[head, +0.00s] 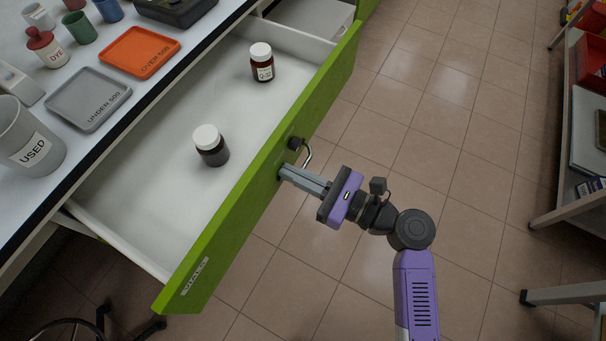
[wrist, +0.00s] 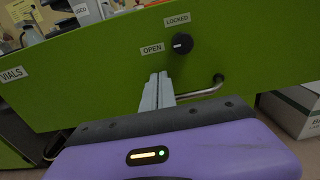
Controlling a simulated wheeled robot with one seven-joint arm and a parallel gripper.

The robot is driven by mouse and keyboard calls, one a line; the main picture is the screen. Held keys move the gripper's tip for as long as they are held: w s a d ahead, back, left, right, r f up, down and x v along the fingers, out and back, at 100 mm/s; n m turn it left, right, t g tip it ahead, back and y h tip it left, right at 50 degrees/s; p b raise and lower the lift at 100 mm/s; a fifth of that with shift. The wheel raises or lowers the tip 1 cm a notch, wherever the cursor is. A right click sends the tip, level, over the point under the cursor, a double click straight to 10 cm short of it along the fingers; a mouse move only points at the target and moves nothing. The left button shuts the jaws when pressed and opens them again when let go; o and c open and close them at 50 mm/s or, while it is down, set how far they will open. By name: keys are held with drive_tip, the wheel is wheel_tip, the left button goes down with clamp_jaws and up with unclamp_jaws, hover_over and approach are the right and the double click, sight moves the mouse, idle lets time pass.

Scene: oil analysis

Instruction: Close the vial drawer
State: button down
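The vial drawer (head: 235,210) is pulled out from under the counter, its green front facing my arm. Its "VIALS" label also shows in the wrist view (wrist: 12,74). Two dark vials with white caps, a nearer vial (head: 212,150) and a farther vial (head: 262,68), stand upright inside. My gripper (head: 284,173) is at the drawer front, fingers together, tips at or very close to the green panel. In the wrist view the fingers (wrist: 158,90) are left of the metal handle (wrist: 205,90) and below the black knob (wrist: 182,43), whose white mark points toward "OPEN". Exact contact is unclear.
The counter holds an orange tray (head: 139,51), a grey tray (head: 89,98), a "USED" cup (head: 30,140) and a dye bottle (head: 47,48). Another drawer (head: 310,17) is partly open beyond. A shelf unit (head: 572,190) stands at right. Tiled floor between is clear.

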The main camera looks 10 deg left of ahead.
drive_tip(key=b+x, duration=0.1)
drive_tip(key=x, duration=1.2)
drive_tip(key=b+x, duration=0.2)
drive_tip(key=x, duration=1.2)
drive_tip(key=shift+a+f, duration=0.2)
drive_tip(key=shift+w+a+r+b, duration=0.1)
drive_tip(key=shift+a+r+b, duration=0.05)
drive_tip(key=shift+r+b, duration=0.15)
drive_tip(key=shift+a, duration=0.1)
